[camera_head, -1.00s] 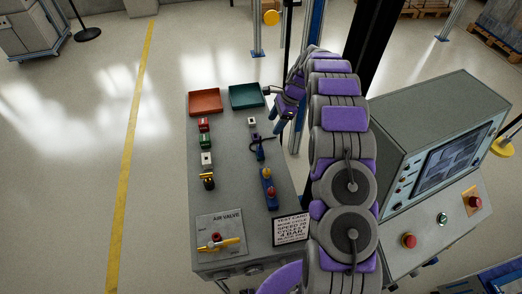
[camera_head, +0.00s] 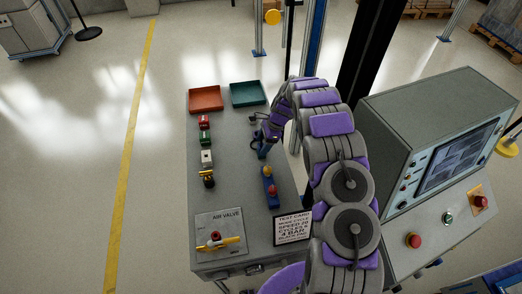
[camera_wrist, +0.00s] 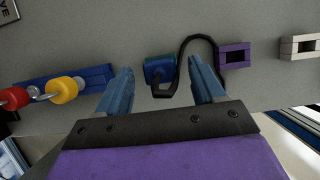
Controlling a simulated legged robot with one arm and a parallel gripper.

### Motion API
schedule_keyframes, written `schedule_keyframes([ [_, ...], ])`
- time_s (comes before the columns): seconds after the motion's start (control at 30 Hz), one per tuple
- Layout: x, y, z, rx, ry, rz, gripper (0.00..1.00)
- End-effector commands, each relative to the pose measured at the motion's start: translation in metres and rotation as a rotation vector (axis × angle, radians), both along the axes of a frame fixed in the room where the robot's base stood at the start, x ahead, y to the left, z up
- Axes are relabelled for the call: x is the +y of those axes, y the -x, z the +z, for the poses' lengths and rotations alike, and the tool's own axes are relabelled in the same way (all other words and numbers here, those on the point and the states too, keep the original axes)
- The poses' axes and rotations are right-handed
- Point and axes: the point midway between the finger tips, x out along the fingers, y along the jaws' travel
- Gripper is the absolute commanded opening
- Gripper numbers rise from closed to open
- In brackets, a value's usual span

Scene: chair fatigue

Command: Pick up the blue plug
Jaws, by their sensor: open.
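The blue plug (camera_wrist: 159,70) has a black cable looping up and to the right from it. It lies on the grey bench top, between the two blue fingers of my gripper (camera_wrist: 160,66) as seen in the wrist view. The fingers are apart, with a gap on each side of the plug. In the head view my gripper (camera_head: 266,136) is over the bench at the plug. My arm and gripper hide much of the plug there.
A purple block (camera_wrist: 234,56) and a pale block (camera_wrist: 301,46) lie right of the plug. A blue bar (camera_wrist: 88,76) with red and yellow knobs lies left. Red (camera_head: 206,99) and green (camera_head: 247,94) trays stand at the bench's far end. A monitor console (camera_head: 428,140) is at right.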

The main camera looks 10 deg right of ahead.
Motion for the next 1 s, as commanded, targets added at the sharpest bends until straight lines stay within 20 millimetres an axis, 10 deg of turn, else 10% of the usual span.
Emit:
schedule_keyframes([
  [0.37,0.0075,-0.0005,-0.0182,-0.001,0.0,0.0,0.68],
  [1.0,0.0073,-0.0012,-0.0182,-0.002,0.001,-0.001,0.12],
])
